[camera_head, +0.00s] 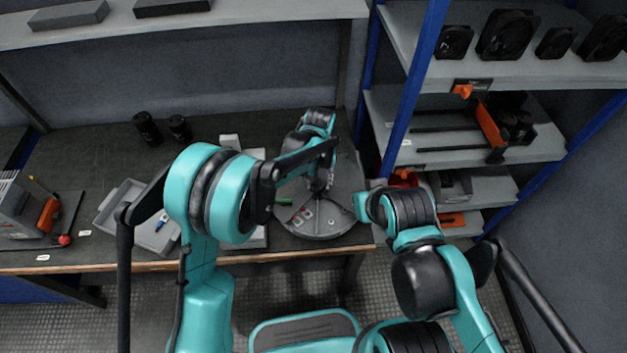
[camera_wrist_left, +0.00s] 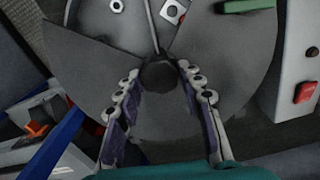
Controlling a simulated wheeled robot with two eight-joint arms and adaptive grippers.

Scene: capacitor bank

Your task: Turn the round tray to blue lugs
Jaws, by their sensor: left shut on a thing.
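The round tray (camera_head: 335,224) is a grey disc with dividers at the right end of the dark workbench. It fills much of the left wrist view (camera_wrist_left: 85,75). A dark round knob (camera_wrist_left: 159,73) stands at its centre. My left gripper (camera_head: 319,186) reaches down to the tray's middle. In the left wrist view its fingers (camera_wrist_left: 158,78) are shut on the knob from both sides. A green bar (camera_wrist_left: 247,5), a light square piece with a hole (camera_wrist_left: 174,11) and a nut (camera_wrist_left: 117,6) lie on the tray. I cannot make out any blue lugs. My right gripper is not in view.
A grey bin (camera_head: 133,205) and two black cylinders (camera_head: 163,129) stand on the bench to the left. A box with a red switch (camera_wrist_left: 304,92) is close beside the tray. Blue-framed shelving (camera_head: 402,105) rises to the right, close to my right arm.

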